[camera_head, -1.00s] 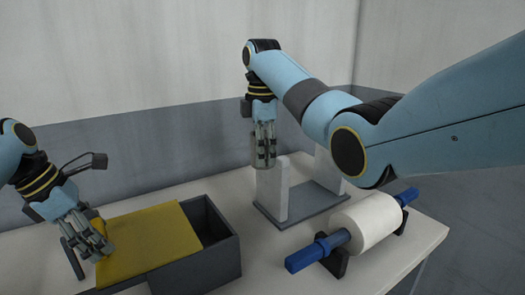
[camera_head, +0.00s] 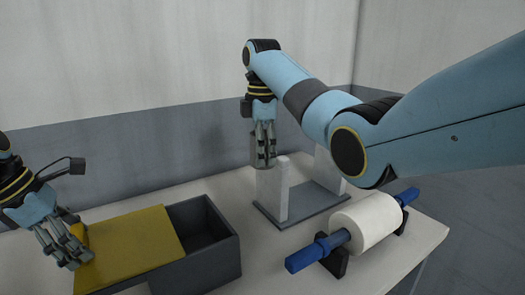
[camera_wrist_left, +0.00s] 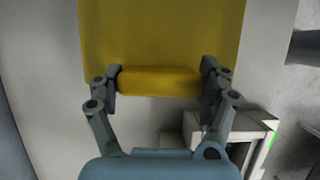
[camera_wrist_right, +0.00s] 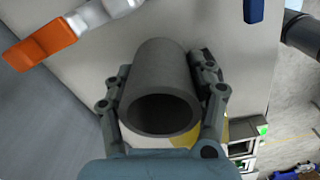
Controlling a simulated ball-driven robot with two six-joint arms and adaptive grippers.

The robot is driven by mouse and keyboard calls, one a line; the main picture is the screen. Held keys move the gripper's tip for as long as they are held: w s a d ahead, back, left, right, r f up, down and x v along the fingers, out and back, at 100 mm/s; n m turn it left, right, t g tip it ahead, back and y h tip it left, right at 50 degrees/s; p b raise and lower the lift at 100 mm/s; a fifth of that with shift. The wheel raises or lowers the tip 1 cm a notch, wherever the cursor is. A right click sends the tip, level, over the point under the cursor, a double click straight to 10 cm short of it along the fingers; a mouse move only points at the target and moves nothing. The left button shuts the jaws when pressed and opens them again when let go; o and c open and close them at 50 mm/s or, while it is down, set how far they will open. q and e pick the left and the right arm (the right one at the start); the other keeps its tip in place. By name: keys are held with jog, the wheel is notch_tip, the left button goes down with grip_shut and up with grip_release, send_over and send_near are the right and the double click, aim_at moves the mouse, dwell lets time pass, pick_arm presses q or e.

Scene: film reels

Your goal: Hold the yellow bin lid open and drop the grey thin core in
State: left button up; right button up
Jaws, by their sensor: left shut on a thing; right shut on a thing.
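The yellow bin lid (camera_head: 130,249) lies flat over the left part of the dark grey bin (camera_head: 215,258), whose right part is uncovered. My left gripper (camera_head: 68,258) is shut on the lid's yellow handle at its left end. In the left wrist view, the handle (camera_wrist_left: 160,82) sits between both fingers (camera_wrist_left: 161,88). My right gripper (camera_head: 264,158) is up behind the bin, in front of the back wall. In the right wrist view, its fingers (camera_wrist_right: 166,92) are shut on the grey thin core (camera_wrist_right: 160,70), a hollow tube. The core is hard to make out in the head view.
A stand with pale uprights (camera_head: 273,195) on a grey base stands right of the bin. A white roll (camera_head: 366,222) on a blue rod (camera_head: 305,258) rests on dark supports at the table's right. An orange-ended piece (camera_wrist_right: 40,45) shows in the right wrist view.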

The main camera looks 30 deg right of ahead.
pick_arm(q)
jog(key=a, duration=0.2)
jog(key=shift+a, duration=0.35)
pick_arm(e)
jog(key=a+f, duration=0.2)
jog(key=a, duration=0.7)
jog(key=a+f, duration=0.2)
jog(key=a, duration=0.8)
dwell(0.4)
jog(key=shift+d+f, duration=0.1)
jog(key=shift+f, duration=0.85)
notch_tip(320, 180, down, 6)
jog(key=shift+f, duration=0.25)
jog(key=o, duration=1.2)
